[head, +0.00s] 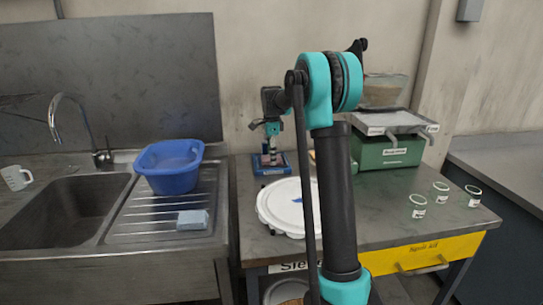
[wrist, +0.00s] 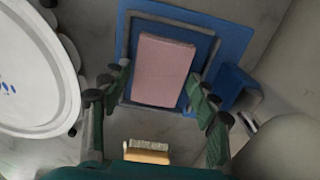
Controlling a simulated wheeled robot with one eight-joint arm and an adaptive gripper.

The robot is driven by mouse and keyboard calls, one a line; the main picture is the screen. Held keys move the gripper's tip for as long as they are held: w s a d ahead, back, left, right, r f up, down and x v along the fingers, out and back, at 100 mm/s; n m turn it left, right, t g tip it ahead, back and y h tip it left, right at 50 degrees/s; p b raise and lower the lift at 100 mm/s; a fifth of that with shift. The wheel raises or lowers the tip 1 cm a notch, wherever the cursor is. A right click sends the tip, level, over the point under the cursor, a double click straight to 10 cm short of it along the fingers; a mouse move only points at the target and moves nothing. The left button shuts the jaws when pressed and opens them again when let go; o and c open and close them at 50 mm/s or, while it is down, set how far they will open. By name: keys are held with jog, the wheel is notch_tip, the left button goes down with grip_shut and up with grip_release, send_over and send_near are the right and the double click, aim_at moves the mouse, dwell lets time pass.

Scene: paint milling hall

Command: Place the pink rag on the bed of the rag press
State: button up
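The pink rag (wrist: 163,70) is a folded rectangular block in the wrist view. It appears to lie flat on the bed of the blue rag press (wrist: 233,42), slightly turned within the bed's square outline. The press also shows in the head view (head: 260,168), at the back of the table. My gripper (wrist: 158,78) is open above the press, with its fingers on either side of the rag and visible gaps beside it. In the head view my gripper (head: 271,150) points down over the press, and its fingers partly hide the rag.
A white round lid (head: 280,207) lies close in front of the press. A brush (wrist: 147,151) lies near the press. A green scale (head: 390,152) and several small cups (head: 418,206) stand to the right. A blue basin (head: 172,177) is by the sink at left.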

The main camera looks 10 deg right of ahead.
jog(key=shift+o, duration=0.9)
jog(key=shift+r, duration=0.15)
notch_tip(320, 180, up, 12)
